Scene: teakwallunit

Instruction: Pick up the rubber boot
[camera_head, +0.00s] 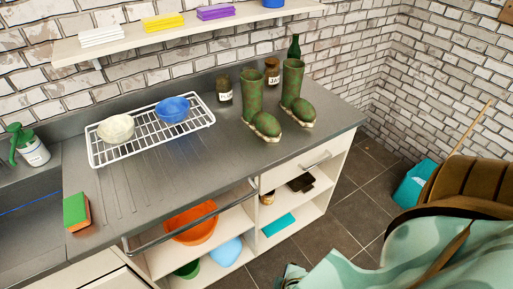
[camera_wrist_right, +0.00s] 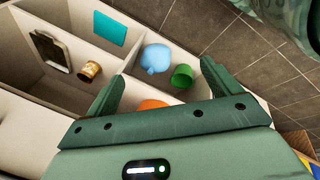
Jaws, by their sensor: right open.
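Two green rubber boots stand upright side by side on the grey counter (camera_head: 160,215). The left boot (camera_head: 251,95) and the right boot (camera_head: 292,80) have their mottled toes pointing to the front right, close to the counter's right end. My right gripper (camera_head: 292,274) is at the bottom of the head view, low in front of the cabinet and well below the boots. In the wrist view my right gripper (camera_wrist_right: 161,72) is open and empty, facing the open shelves. No boot shows in the wrist view. My left gripper is not in view.
Two jars (camera_head: 224,90) and a dark bottle (camera_head: 295,46) stand around the boots. A white rack (camera_head: 98,151) with two bowls is left of them. A wall shelf (camera_head: 68,51) hangs above. An orange bowl (camera_head: 190,225) sits under the counter. A drawer handle (camera_head: 316,160) sticks out.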

